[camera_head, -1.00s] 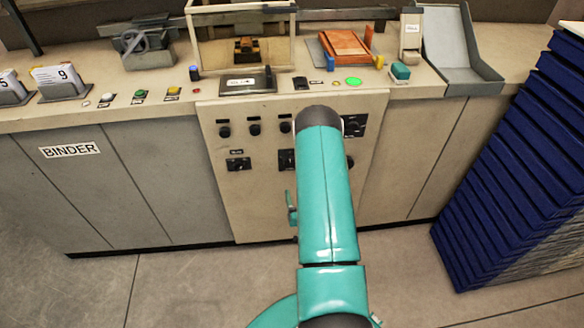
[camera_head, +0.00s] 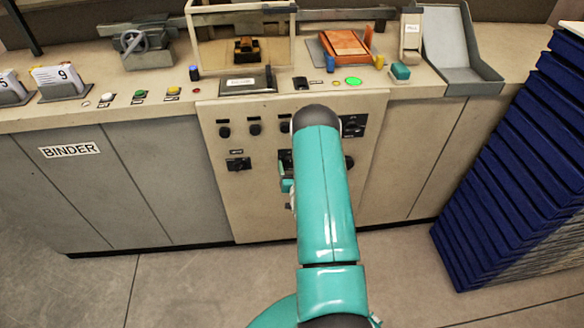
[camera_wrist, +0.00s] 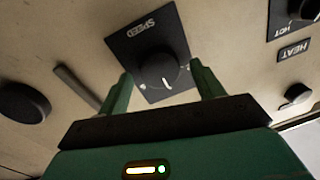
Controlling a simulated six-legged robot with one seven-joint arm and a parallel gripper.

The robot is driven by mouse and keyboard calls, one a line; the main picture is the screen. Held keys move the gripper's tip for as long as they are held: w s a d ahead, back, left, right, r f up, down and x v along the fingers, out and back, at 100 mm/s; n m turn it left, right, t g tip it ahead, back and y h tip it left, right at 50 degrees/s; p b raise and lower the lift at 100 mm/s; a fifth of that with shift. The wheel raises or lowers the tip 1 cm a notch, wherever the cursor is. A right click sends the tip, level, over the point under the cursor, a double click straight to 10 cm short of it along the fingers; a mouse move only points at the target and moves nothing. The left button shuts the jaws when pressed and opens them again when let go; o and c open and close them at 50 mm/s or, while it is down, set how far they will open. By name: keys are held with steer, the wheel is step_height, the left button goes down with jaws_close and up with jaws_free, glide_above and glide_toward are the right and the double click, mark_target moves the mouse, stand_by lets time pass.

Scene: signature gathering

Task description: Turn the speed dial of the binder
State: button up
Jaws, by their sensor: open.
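The speed dial (camera_wrist: 158,72) is a round black knob with a white mark, on a black plate labelled SPEED (camera_wrist: 138,38) in the wrist view. My gripper (camera_wrist: 162,82) is open, with one green finger on each side of the dial. I cannot tell whether the fingers touch it. The binder (camera_head: 215,185) is the beige and grey cabinet in the head view. There my arm covers part of its control panel, and most of my gripper and the speed dial are hidden behind it.
A round black knob (camera_wrist: 22,102) is at the left. A stack of blue books (camera_head: 510,150) stands right of the binder in the head view.

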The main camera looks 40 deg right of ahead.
steer(key=c, duration=1)
steer(key=shift+n, duration=0.3)
steer(key=n, duration=0.5)
steer(key=shift+w+a+n+g, duration=0.1)
steer(key=shift+a+n+g, duration=0.1)
steer(key=shift+n+g, duration=0.2)
steer(key=n, duration=0.4)
steer(key=shift+n+g, duration=0.3)
steer(key=shift+n, duration=0.1)
steer(key=o, duration=1)
